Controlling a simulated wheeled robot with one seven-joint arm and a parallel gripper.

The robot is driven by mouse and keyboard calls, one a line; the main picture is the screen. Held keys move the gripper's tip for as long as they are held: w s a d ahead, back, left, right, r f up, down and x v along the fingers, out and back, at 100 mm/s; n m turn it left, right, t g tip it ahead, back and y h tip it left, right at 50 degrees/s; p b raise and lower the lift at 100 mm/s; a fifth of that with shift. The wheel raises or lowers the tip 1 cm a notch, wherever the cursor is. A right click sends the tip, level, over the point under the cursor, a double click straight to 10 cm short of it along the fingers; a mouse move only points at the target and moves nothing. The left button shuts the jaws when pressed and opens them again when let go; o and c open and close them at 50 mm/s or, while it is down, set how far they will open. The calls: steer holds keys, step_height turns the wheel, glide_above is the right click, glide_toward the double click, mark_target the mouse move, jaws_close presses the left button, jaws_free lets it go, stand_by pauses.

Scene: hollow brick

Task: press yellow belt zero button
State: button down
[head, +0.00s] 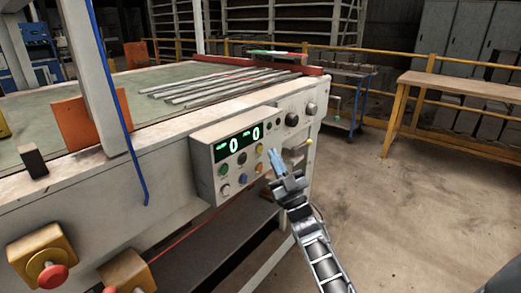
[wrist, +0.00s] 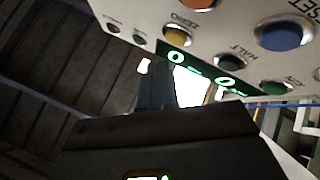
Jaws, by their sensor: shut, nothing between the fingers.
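A grey control box (head: 222,140) is mounted on the side of the large table. In the wrist view the yellow button (wrist: 178,35) is upside down, labelled ZERO, above the display. My gripper (head: 273,154) is shut and empty, just right of the yellow button in the head view. It also shows in the wrist view (wrist: 171,74), its fingers overlapping the display's edge. I cannot tell whether the fingertips touch the box.
Black, green, blue and orange buttons sit close by, including the blue RESET button (wrist: 283,33). Dark knobs (head: 292,119) are right of the box. Two red mushroom buttons, one at far left (head: 52,276), are lower left. Concrete floor (head: 400,220) is open at the right.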

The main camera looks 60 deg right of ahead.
steer(key=s, duration=0.2)
steer(key=s+a, duration=0.1)
steer(key=s, duration=0.1)
steer(key=shift+p, duration=0.4)
stand_by(0.5)
steer(key=s+a+f+g+y, duration=0.1)
steer(key=s+a+f+y, duration=0.2)
steer(key=a, duration=0.8)
steer(key=s+a+f+g+y, duration=0.1)
steer(key=s+a+f+y, duration=0.2)
steer(key=a, duration=0.9)
steer(key=s+a+r+n+g+y, duration=0.2)
steer(key=s+a+g+y, duration=0.3)
steer(key=s+a, duration=0.9)
steer(key=a+r+y, duration=0.1)
steer(key=y, duration=0.2)
steer(key=shift+a+g, duration=0.25)
steer(key=shift+g, duration=0.15)
